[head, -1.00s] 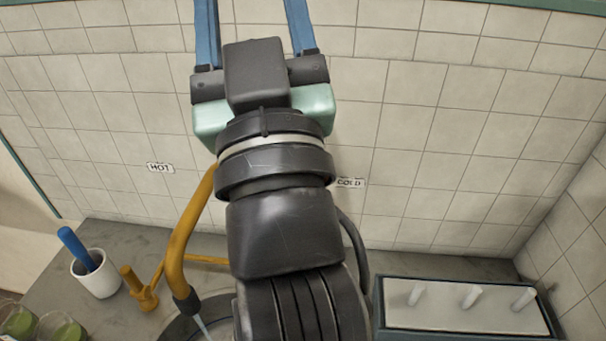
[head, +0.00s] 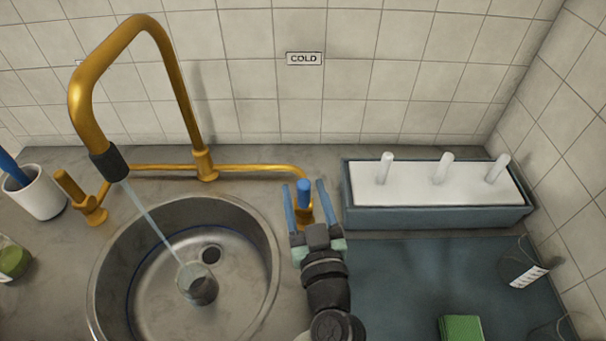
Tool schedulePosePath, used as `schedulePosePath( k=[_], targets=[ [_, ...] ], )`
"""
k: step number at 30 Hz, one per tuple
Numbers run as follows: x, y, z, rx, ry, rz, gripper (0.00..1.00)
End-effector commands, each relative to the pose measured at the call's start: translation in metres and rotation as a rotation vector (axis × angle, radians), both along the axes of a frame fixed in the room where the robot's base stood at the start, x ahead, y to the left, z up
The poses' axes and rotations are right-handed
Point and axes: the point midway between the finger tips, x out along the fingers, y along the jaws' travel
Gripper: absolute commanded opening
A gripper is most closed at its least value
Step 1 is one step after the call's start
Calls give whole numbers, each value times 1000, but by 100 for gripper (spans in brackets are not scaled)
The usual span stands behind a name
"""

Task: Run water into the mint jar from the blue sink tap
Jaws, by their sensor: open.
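The blue sink tap (head: 304,192) has an upright blue handle on the gold pipe, below the COLD sign. My gripper (head: 306,190) is open, with one blue finger on each side of the handle in the picture; I cannot tell whether they touch it. The gold spout (head: 110,165) runs a thin stream of water down into the round steel sink (head: 150,290). A clear glass jar (head: 198,288) with a dark lower part stands in the sink under the stream. I cannot make out a mint colour or label on it.
Another gold tap (head: 85,200) stands left, beside a white cup (head: 38,195) holding a blue-handled thing. A green-filled jar (head: 14,262) is at the left edge. A pegged rack (head: 440,215), labelled glass (head: 522,268) and green block (head: 462,328) are right.

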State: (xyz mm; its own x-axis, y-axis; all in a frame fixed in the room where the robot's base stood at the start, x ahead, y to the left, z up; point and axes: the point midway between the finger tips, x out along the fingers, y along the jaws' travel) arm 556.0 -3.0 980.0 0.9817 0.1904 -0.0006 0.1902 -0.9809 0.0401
Motion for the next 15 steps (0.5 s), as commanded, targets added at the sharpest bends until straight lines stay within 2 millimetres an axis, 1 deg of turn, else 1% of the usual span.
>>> schedulePosePath(
  k=[1,6,10,15],
  targets=[
    [9,2,3,0,-2,0,61],
    [30,6,2,0,-1,1,61],
    [40,8,1,-1,-1,1,61],
    [43,9,0,0,-1,0,61]
  ],
)
